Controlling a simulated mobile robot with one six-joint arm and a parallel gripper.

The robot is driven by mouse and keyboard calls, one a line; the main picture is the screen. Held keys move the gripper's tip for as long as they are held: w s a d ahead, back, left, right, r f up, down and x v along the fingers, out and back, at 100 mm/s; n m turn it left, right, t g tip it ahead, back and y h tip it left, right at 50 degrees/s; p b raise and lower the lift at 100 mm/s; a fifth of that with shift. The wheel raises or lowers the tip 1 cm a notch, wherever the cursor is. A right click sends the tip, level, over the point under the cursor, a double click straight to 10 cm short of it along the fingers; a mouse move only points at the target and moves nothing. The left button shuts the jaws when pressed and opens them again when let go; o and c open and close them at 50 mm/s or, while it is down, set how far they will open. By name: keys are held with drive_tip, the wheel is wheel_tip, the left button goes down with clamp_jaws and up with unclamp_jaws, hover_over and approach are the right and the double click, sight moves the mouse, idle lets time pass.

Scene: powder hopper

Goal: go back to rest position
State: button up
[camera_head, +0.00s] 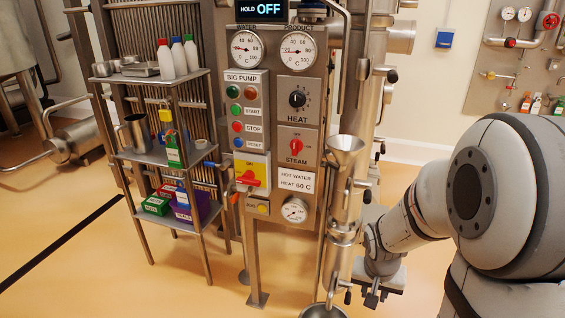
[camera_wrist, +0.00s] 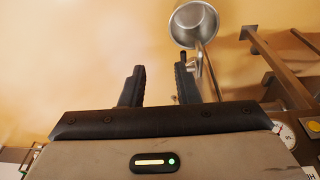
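My gripper (camera_wrist: 160,82) shows in the wrist view with its two black fingers apart and nothing between them. In the head view my gripper (camera_head: 371,298) hangs low at the end of my grey arm, just right of the steel pipework. Its fingers are small there. The control cabinet (camera_head: 264,210) stands left of my arm, apart from it. A steel funnel (camera_head: 346,150) sits on the vertical pipe beside the cabinet, above and left of my gripper.
A round steel bowl (camera_wrist: 193,24) lies beyond the fingers in the wrist view. A shelf rack (camera_head: 160,155) with bottles and boxes stands left of the cabinet. A panel with valves (camera_head: 515,60) hangs on the back wall. Orange floor (camera_head: 80,280) is open at front left.

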drive_tip(key=s+a+r+n+p, duration=0.2)
drive_tip(key=s+r+p, duration=0.3)
drive_tip(key=r, duration=0.7)
drive_tip(key=s+a+r+n+y+p, duration=0.1)
drive_tip(key=s+a+r+p, duration=0.3)
drive_tip(key=r, duration=0.9)
drive_tip(key=shift+s+a+r+n+t+p, duration=0.3)
drive_tip(key=shift+s+n+p, duration=0.35)
drive_tip(key=shift+s, duration=0.5)
